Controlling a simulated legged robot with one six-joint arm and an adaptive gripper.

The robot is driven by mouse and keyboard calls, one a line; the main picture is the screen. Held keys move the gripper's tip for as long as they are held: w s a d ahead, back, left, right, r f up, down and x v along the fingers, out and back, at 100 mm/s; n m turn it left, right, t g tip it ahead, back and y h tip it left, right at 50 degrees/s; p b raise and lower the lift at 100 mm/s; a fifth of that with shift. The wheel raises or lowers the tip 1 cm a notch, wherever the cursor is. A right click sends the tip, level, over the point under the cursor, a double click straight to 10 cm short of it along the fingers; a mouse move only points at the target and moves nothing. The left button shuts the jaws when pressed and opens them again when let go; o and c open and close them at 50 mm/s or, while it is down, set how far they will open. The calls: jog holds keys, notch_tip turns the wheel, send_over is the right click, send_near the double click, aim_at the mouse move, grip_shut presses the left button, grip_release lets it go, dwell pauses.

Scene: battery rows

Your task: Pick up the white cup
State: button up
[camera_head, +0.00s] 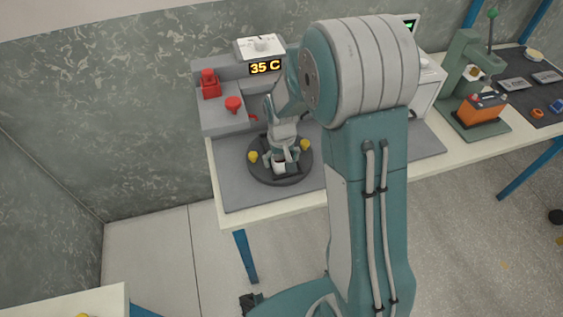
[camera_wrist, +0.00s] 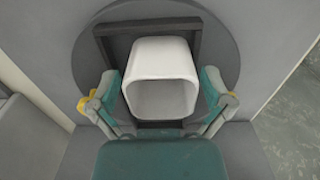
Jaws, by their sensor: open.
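The white cup (camera_wrist: 160,65) is a square-mouthed cup with rounded corners, in the middle of the wrist view. It stands in a dark square frame on a round dark plate (camera_wrist: 222,45). My gripper (camera_wrist: 160,95) is open, with one finger on each side of the cup. I cannot tell whether the fingers touch it. In the head view my gripper (camera_head: 280,153) points down over the round dark plate (camera_head: 262,177), and a small part of the cup (camera_head: 280,168) shows between the fingers.
A grey machine with a "35 C" display (camera_head: 265,67) stands behind the plate, with red parts (camera_head: 209,84) at its left. A green press (camera_head: 462,65) and an orange battery (camera_head: 482,107) are at the right. Bare grey mat (camera_head: 235,194) lies around the plate.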

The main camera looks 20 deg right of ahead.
jog(key=shift+a, duration=0.2)
jog(key=shift+d, duration=0.1)
jog(key=c, duration=1)
jog(key=shift+o, duration=0.2)
